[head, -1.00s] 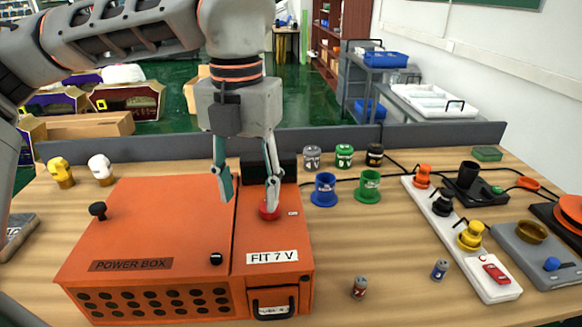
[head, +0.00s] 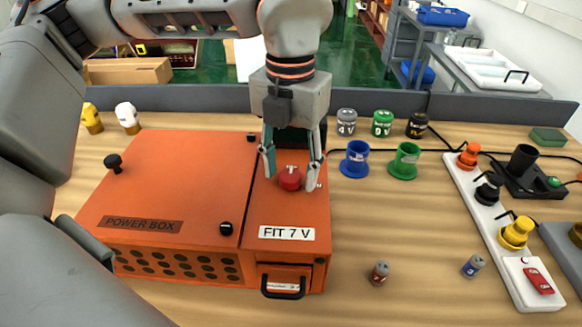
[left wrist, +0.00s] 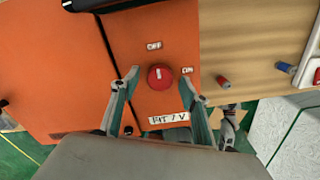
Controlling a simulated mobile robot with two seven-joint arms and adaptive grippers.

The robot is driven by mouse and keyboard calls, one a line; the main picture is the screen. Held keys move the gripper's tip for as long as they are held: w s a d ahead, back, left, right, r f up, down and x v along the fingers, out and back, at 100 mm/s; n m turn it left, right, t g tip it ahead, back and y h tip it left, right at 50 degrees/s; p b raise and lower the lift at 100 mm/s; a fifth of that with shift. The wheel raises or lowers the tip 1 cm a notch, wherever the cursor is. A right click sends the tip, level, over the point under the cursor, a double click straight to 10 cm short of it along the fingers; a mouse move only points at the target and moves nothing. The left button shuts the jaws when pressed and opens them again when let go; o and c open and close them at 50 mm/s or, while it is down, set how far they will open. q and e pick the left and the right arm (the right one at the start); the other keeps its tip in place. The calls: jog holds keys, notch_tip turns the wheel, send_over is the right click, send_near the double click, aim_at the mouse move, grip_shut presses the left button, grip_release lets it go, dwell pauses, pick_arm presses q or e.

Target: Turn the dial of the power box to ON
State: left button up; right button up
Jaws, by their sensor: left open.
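The orange power box (head: 170,170) stands on the wooden table. Its red round dial (head: 290,179) is on the top of the narrow right section, above the "FIT 7 V" label (head: 286,233). The left wrist view shows the dial (left wrist: 160,77) with a white mark toward the OFF label (left wrist: 153,45); the ON label (left wrist: 187,70) is to its right. My left gripper (head: 291,178) points down and is open, one finger on each side of the dial. The left wrist view shows a gap between dial and fingers (left wrist: 162,80).
Black knobs (head: 114,163) stick up from the box lid. Blue (head: 355,160) and green (head: 404,161) holders stand to its right, with several capped batteries behind. A white power strip (head: 492,215) lies farther right.

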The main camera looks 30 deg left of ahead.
pick_arm(q)
jog(key=shift+f, duration=0.1)
jog(key=c, duration=1.1)
